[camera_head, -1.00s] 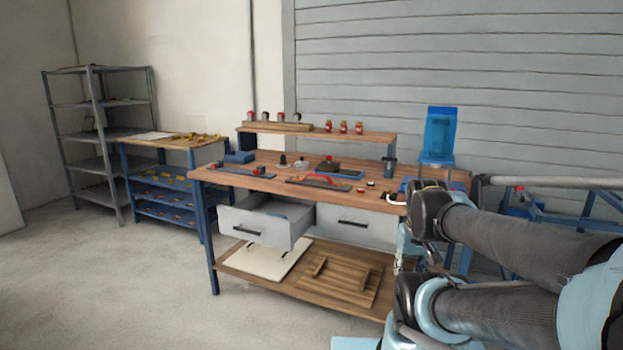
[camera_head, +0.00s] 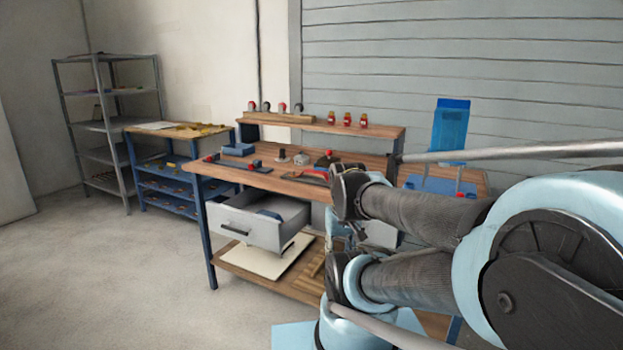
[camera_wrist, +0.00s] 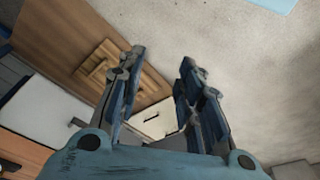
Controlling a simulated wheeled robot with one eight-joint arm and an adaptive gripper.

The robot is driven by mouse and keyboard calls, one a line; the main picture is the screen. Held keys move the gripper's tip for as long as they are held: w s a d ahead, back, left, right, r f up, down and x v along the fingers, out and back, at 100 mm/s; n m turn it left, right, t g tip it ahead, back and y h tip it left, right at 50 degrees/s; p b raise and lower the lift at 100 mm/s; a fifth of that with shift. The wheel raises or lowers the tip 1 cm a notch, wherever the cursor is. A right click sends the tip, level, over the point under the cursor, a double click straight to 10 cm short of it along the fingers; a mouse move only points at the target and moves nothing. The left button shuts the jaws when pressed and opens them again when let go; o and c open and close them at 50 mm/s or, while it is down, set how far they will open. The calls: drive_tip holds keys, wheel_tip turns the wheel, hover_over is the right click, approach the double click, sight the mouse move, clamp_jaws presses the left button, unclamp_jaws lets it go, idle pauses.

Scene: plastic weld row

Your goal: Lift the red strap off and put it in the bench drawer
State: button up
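The red strap (camera_head: 314,174) lies on a dark flat piece on the workbench top in the head view, arching over it; my arm covers its right end. The left bench drawer (camera_head: 250,232) is pulled open below the top, with something dark blue inside. The drawer front beside it is mostly hidden by my arm. In the wrist view my gripper (camera_wrist: 160,72) is open and empty, its two fingers apart over the lower shelf and floor. The strap is not seen in the wrist view.
The workbench (camera_head: 225,175) has a raised shelf (camera_head: 310,124) with red-capped bottles and other small items. A slatted wooden piece (camera_wrist: 115,75) and a pale board (camera_head: 262,262) lie on the lower shelf. A blue stand (camera_head: 450,125) is at the right. Floor at the left is clear.

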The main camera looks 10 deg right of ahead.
drive_tip(key=o, duration=0.3)
drive_tip(key=shift+s+r, duration=0.2)
drive_tip(key=shift+s, duration=0.05)
drive_tip(key=w+d+r+n+y, duration=0.1)
drive_tip(key=w+r+n, duration=0.3)
drive_tip(key=w+r, duration=0.85)
drive_tip(key=w+d+r+n+y, duration=0.15)
drive_tip(key=w+r+n, duration=0.25)
drive_tip(key=w+r, duration=0.9)
drive_tip(key=n+y, duration=0.1)
drive_tip(key=n, duration=0.2)
hover_over(315, 172)
drive_tip(key=s+d, duration=0.1)
drive_tip(key=d, duration=0.1)
wheel_tip(315, 172, down, 11)
drive_tip(key=shift+a+r, duration=0.1)
drive_tip(key=shift+r, duration=0.1)
drive_tip(key=shift+x, duration=3.1)
drive_tip(key=shift+d, duration=0.25)
drive_tip(key=c, duration=1.1)
